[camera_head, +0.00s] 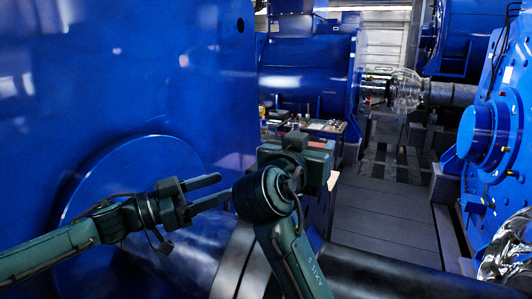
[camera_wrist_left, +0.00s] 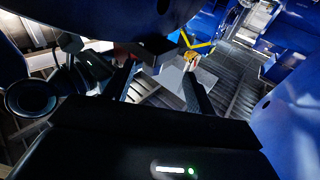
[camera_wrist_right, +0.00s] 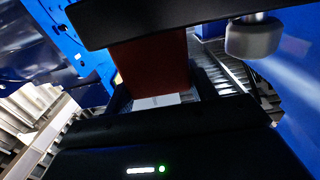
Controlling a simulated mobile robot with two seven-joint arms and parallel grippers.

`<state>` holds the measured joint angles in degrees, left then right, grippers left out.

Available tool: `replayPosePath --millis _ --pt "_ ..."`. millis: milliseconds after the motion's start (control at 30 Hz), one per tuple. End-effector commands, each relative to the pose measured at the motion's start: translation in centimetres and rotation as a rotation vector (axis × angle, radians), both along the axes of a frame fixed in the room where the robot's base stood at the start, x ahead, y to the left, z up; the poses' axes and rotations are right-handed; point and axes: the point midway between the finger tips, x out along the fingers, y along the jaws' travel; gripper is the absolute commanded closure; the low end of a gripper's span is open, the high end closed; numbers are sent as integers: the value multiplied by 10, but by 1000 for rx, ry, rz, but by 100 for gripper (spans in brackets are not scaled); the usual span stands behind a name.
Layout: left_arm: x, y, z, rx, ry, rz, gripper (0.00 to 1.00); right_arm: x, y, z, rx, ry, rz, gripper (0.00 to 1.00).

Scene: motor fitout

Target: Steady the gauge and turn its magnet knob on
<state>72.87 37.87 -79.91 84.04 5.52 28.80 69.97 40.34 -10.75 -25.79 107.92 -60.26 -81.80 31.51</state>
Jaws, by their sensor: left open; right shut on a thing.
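My right gripper (camera_wrist_right: 160,95) is shut on a dark red block (camera_wrist_right: 150,65), apparently the gauge's body. A black bar (camera_wrist_right: 165,18) crosses above it, and a grey round knob-like part (camera_wrist_right: 253,38) stands to the right. In the head view a reddish top (camera_head: 320,145) shows beside the right wrist, which hides most of the held thing. My left gripper (camera_head: 224,187) is open and empty, left of the right wrist and apart from it. It also shows open in the left wrist view (camera_wrist_left: 158,88). I cannot make out the magnet knob for certain or any dial.
A large blue motor housing (camera_head: 150,75) fills the left, close to both arms. A dark cylinder (camera_head: 370,270) runs across the front. A cluttered bench (camera_head: 325,126) stands behind the right gripper. Blue machinery (camera_head: 490,130) stands at the right; the grey floor (camera_head: 385,205) between is clear.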

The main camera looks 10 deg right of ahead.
Motion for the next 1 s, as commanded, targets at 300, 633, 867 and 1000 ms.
replayPosePath --millis 300,633,867,1000 --pt "4 6 55 100 58 -105 44 0 0 1 -1 -2 -1 71" --pt "8 -24 60 113 74 -119 44 0 0 1 -1 -2 0 71" --pt "18 -71 60 112 73 -117 44 0 0 1 -1 -2 0 71" --pt "23 -92 60 112 73 -115 44 0 0 1 -1 -2 0 71"
